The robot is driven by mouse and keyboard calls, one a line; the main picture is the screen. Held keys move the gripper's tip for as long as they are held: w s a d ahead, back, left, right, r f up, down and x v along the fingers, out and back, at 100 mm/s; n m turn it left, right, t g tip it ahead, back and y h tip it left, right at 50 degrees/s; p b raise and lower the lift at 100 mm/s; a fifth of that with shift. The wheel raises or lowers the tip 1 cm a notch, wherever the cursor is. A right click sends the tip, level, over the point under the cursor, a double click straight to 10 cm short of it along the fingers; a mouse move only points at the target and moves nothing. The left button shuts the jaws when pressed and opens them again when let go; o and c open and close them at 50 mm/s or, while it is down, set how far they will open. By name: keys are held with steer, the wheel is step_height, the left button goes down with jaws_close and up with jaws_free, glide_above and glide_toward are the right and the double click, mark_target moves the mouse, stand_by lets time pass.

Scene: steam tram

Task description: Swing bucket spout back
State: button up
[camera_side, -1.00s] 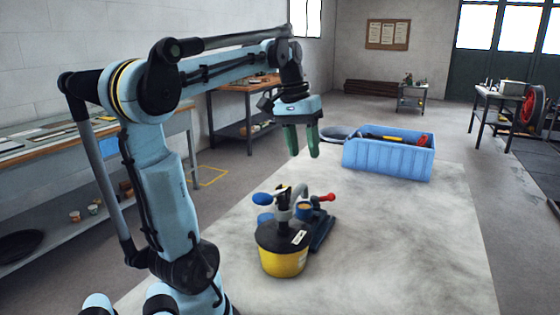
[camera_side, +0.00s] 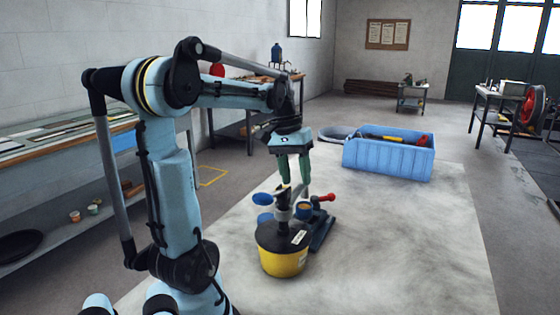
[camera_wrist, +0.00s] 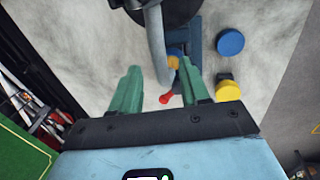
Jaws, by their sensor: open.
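The bucket (camera_side: 284,262) stands upright on the pale bench top, yellow below with a dark lid. A grey curved spout pipe rises from its lid; in the wrist view the spout (camera_wrist: 155,42) runs down between my fingers. My gripper (camera_side: 294,184) points down just above the bucket, its green fingers close over the spout. In the wrist view my gripper (camera_wrist: 159,68) is open, with a finger on each side of the pipe and gaps showing. The fingers partly hide the spout in the side view.
Beside the bucket is a dark blue stand (camera_side: 322,232) with a red knob (camera_side: 326,198). A blue disc (camera_side: 262,199) shows left of the spout. A blue crate (camera_side: 388,158) of tools stands at the back. The bench's right side is clear.

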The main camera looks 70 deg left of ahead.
steer(key=shift+w+d+f, duration=0.15)
steer(key=shift+f, duration=1)
jaws_close()
